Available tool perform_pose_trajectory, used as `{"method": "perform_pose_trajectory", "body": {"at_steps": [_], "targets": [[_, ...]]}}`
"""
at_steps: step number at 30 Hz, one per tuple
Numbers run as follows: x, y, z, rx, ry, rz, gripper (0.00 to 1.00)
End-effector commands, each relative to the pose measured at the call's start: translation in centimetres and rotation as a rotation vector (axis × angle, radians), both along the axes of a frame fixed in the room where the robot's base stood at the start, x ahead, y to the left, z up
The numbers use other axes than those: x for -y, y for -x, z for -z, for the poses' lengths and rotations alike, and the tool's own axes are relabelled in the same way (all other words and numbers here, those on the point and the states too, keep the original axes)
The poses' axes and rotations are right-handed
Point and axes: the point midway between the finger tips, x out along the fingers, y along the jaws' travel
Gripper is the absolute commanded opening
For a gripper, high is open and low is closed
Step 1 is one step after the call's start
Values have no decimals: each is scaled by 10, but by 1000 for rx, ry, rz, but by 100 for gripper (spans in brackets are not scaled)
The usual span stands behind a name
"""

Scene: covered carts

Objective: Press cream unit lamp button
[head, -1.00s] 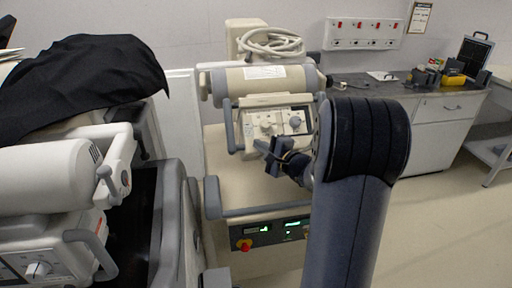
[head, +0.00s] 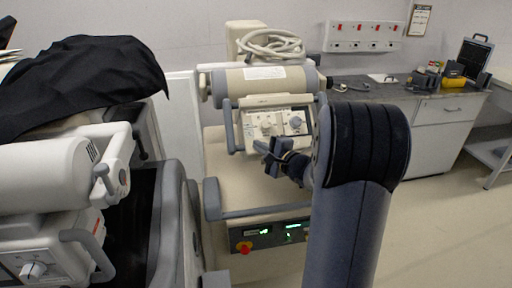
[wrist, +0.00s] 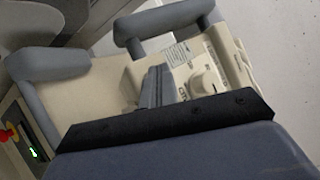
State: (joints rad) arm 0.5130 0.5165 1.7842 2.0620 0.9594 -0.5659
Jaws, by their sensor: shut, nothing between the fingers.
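The cream unit (head: 264,80) stands at the centre of the head view. Its control panel (head: 279,123) faces me with two knobs and small controls. The panel also shows in the wrist view (wrist: 190,55), with a round knob (wrist: 207,82) near its edge. I cannot tell which small control is the lamp button. My gripper (head: 264,146) is shut and empty, just in front of the panel's lower left part. In the wrist view my gripper (wrist: 156,84) overlaps the panel's near edge. I cannot tell whether it touches. My dark wrist hides part of the panel.
A white unit (head: 50,175) under a black cover (head: 85,80) stands close on the left. The cream unit's grey handle (head: 262,211) and a lower console with a red knob (head: 243,247) lie below. A counter (head: 400,90) is behind; floor is free at right.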

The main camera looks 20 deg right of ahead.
Motion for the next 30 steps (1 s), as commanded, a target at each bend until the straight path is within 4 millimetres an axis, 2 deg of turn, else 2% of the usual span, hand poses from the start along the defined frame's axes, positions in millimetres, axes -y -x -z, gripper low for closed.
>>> {"method": "perform_pose_trajectory", "body": {"at_steps": [30], "targets": [[1,-7,10,-5,-1,1,0]]}}
